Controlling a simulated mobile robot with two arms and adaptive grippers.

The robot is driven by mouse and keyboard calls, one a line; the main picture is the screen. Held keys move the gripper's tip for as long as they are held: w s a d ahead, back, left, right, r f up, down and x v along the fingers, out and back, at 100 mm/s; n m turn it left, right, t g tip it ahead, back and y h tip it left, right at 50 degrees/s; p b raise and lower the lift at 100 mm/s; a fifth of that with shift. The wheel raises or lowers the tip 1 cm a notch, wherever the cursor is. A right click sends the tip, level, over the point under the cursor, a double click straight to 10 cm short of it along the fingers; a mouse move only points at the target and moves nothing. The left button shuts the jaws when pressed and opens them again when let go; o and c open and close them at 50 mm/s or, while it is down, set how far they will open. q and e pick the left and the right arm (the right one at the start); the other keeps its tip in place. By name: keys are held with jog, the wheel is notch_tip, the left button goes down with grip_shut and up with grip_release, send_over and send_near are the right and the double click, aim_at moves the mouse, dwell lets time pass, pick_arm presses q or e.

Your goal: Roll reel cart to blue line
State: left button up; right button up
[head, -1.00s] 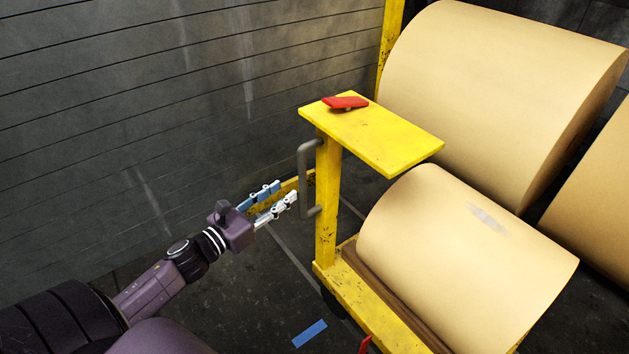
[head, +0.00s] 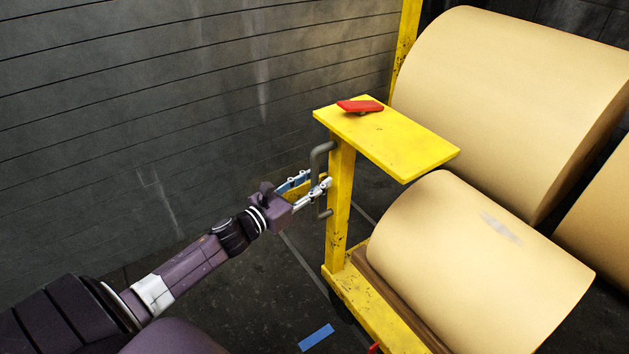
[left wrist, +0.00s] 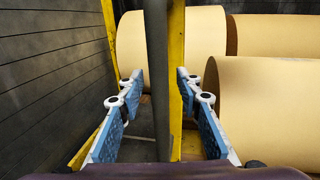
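The yellow reel cart (head: 342,215) stands right of centre in the head view, with a tan paper reel (head: 470,265) on its bed. A grey vertical handle (head: 316,166) is fixed to the left side of its post. My left gripper (head: 311,184) is at this handle. In the left wrist view the grey handle (left wrist: 158,70) runs between the two open, blue-padded fingers, with a gap on each side. A blue line piece (head: 316,337) lies on the floor at the bottom of the head view. My right gripper is out of view.
A dark slatted wall (head: 150,100) runs along the left and back. A red object (head: 360,106) lies on the cart's yellow top plate (head: 400,145). Dark floor is clear left of the cart.

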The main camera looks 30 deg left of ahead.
pick_arm(q)
jog(key=shift+c, duration=0.4)
grip_shut()
jog(key=shift+a, duration=0.1)
